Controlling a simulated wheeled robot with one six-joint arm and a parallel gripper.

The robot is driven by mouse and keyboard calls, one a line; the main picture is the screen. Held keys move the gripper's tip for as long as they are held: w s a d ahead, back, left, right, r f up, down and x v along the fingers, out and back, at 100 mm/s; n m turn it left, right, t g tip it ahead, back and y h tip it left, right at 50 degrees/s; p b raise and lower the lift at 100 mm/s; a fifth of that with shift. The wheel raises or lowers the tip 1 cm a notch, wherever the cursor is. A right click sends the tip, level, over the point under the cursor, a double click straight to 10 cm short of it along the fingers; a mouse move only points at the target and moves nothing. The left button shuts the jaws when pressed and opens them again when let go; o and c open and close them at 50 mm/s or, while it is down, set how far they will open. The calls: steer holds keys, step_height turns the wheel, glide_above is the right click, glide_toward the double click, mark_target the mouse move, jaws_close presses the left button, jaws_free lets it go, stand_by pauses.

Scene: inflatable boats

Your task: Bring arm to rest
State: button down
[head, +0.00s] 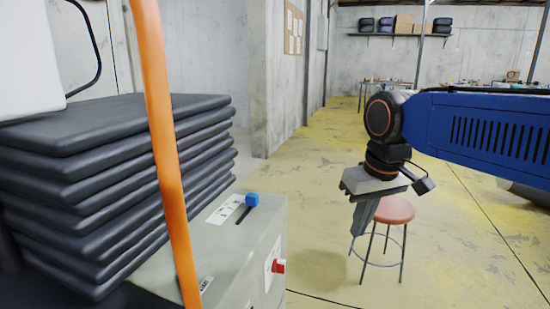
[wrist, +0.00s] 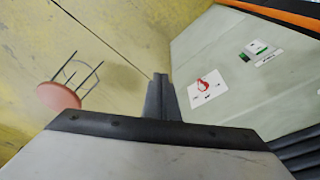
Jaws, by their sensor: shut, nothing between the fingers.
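My gripper (head: 363,228) hangs from the blue arm at the right of the head view, pointing down in mid-air. Its fingers are together and hold nothing. It is to the right of the pale green control box (head: 222,245), apart from it. The box has a blue knob (head: 252,199) on a slot on top and a red switch (head: 279,266) on its front side. In the wrist view the shut fingers (wrist: 161,85) show at the centre, with the box's face and red switch (wrist: 204,86) to the right.
A stool with a red seat (head: 394,210) stands on the yellow floor behind my gripper. A stack of dark folded pads (head: 110,190) and an orange hose (head: 167,150) are at the left. A wall shelf (head: 400,35) is at the back. Open floor lies between.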

steer(key=s+d+f+m+t, duration=0.2)
steer(key=s+d+f+m, duration=0.1)
steer(key=s+d+f, duration=0.7)
steer(key=s+f, duration=0.3)
steer(key=f, duration=0.1)
steer(key=shift+d+m+h, duration=0.3)
steer(key=shift+d+h, duration=0.1)
